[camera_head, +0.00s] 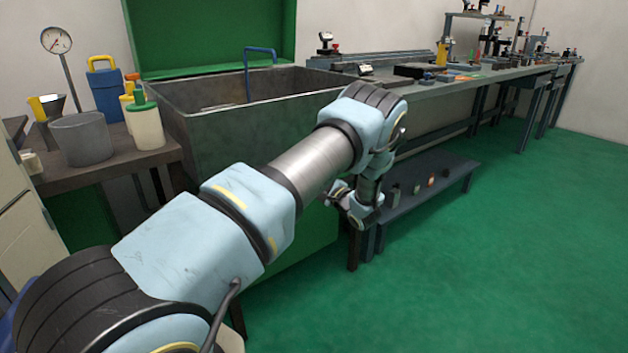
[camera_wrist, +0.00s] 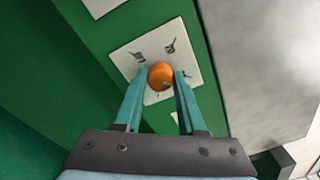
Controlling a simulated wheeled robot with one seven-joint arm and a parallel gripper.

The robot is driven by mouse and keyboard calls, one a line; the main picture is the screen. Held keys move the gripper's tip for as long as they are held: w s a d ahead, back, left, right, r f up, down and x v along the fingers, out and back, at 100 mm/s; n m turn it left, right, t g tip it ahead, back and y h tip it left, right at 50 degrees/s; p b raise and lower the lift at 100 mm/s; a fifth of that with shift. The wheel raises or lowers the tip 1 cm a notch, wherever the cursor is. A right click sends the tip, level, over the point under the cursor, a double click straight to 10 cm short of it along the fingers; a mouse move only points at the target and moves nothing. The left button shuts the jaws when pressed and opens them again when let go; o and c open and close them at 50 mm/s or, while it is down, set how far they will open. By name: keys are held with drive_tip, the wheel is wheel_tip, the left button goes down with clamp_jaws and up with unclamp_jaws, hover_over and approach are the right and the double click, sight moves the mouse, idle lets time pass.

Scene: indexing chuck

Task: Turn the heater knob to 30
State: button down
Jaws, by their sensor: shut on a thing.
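The heater knob is an orange round knob (camera_wrist: 161,76) on a white plate (camera_wrist: 128,56) with dark markings, fixed to a green panel in the wrist view. My gripper (camera_wrist: 160,82) has its two teal fingers on either side of the knob, shut on it. A light pointer mark shows on the knob's lower part. The markings on the plate are too small to read. In the head view my arm reaches to the front of the green cabinet under the tank, and the knob is hidden there.
A large grey tank (camera_head: 235,125) stands above the green cabinet. A low dark bench (camera_head: 455,180) with small items is right beside my wrist. A side table (camera_head: 105,165) with a bucket and bottles stands left. Green floor at the right is clear.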

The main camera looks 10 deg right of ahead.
drive_tip(key=c, duration=0.5)
unclamp_jaws()
drive_tip(key=v, duration=1)
drive_tip(key=shift+s+b, duration=0.35)
drive_tip(key=shift+d, duration=0.1)
